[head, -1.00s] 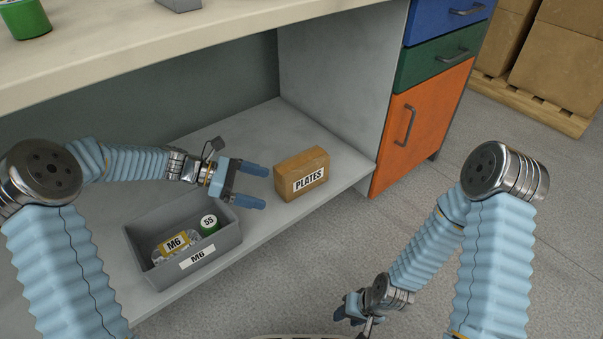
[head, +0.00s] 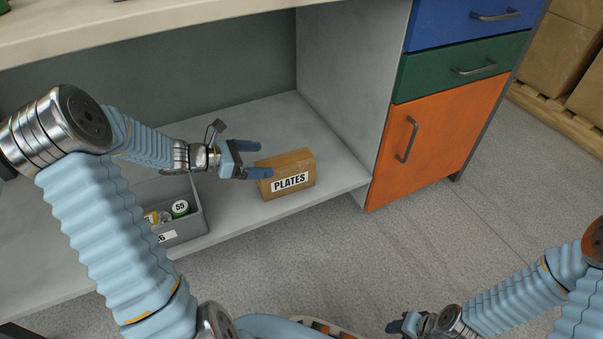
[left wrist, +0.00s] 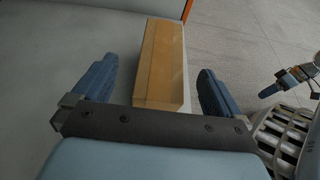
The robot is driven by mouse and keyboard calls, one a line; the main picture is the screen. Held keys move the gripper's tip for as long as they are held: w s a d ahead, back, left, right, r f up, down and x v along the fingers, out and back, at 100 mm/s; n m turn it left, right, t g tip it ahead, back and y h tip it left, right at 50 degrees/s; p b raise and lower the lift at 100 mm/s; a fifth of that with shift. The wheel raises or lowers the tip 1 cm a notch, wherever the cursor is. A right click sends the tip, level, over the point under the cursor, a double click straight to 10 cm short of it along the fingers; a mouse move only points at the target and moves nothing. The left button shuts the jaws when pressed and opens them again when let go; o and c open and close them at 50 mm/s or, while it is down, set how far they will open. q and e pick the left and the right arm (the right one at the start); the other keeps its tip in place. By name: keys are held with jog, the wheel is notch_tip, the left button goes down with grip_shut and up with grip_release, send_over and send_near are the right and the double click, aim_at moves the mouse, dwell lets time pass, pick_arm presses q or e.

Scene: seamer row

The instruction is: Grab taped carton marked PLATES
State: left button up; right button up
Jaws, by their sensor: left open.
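The taped carton marked PLATES (head: 288,174) is a small brown box standing on the grey lower shelf (head: 262,214), its white label facing me. My left gripper (head: 258,160) is open at the carton's left end, its blue fingers pointing right toward it. In the left wrist view the carton (left wrist: 163,65) lies between the two open fingers (left wrist: 158,88), with a gap visible at each side. My right gripper (head: 408,325) is low at the bottom of the head view, away from the shelf, small and partly unclear.
The worktop (head: 130,42) overhangs the shelf. A side panel and orange door (head: 437,140) bound it at right. Open floor lies in front.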

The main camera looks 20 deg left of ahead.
aim_at(285, 161)
pick_arm(q)
jog(key=x, duration=0.1)
jog(key=b+x, duration=0.1)
jog(key=x, duration=0.3)
jog(key=shift+s+d+f, duration=0.15)
jog(key=shift+s+f, duration=0.05)
jog(key=shift+f, duration=0.2)
jog(key=shift+w+d, duration=0.25)
jog(key=shift+w, duration=0.05)
jog(key=shift+c, duration=0.2)
jog(key=c, duration=1.7)
grip_shut()
jog(key=shift+r, duration=0.1)
